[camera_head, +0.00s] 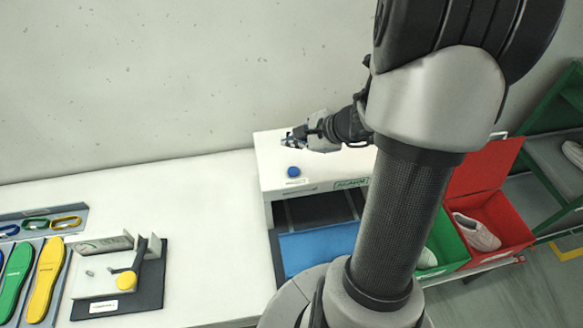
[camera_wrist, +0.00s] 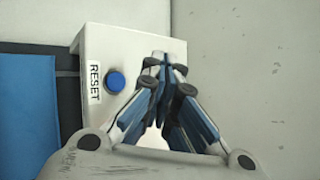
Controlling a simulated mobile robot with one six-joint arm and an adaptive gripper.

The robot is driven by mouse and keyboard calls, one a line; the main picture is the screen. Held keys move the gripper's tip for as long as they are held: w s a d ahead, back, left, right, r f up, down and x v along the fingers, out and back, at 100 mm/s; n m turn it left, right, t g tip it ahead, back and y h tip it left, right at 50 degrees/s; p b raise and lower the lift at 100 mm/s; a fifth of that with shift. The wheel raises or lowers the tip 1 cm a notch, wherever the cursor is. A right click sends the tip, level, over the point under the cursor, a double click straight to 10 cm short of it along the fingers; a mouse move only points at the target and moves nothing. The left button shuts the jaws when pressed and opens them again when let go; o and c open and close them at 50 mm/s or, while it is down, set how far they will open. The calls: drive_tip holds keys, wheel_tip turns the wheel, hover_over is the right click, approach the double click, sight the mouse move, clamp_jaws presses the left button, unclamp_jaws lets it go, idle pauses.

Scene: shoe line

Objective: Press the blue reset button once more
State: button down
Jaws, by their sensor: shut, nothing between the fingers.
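The blue reset button (camera_head: 293,171) is a small round knob on top of a white box (camera_head: 270,149) near the back wall. In the wrist view the button (camera_wrist: 116,80) stands to the left of my fingers, beside a white label reading RESET (camera_wrist: 95,82). My gripper (camera_head: 289,139) is over the box, behind the button in the head view. In the wrist view my gripper (camera_wrist: 168,62) has its fingertips together with nothing between them. The fingertips are apart from the button. I cannot tell their exact height above the box.
A blue mat (camera_head: 318,242) lies under the box's opening. A clamp fixture with a yellow knob (camera_head: 127,281) and coloured soles (camera_head: 46,280) are at the left. A red bin (camera_head: 492,213) and a green bin (camera_head: 449,243) hold shoes at the right. White table between is clear.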

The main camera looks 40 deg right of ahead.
drive_tip(key=f, duration=0.1)
drive_tip(key=b, duration=0.6)
hover_over(292, 173)
wheel_tip(292, 173, down, 7)
drive_tip(key=shift+r, duration=0.15)
drive_tip(key=shift+f+b, duration=0.6)
drive_tip(key=shift+f, duration=0.1)
drive_tip(key=shift+f, duration=0.1)
idle(0.4)
drive_tip(key=shift+f+b, duration=0.3)
drive_tip(key=shift+b, duration=0.3)
drive_tip(key=shift+f+b, duration=0.5)
drive_tip(key=shift+b, duration=0.1)
idle(0.6)
drive_tip(key=shift+r, duration=0.15)
drive_tip(key=shift+r+p, duration=0.6)
drive_tip(key=shift+r, duration=0.2)
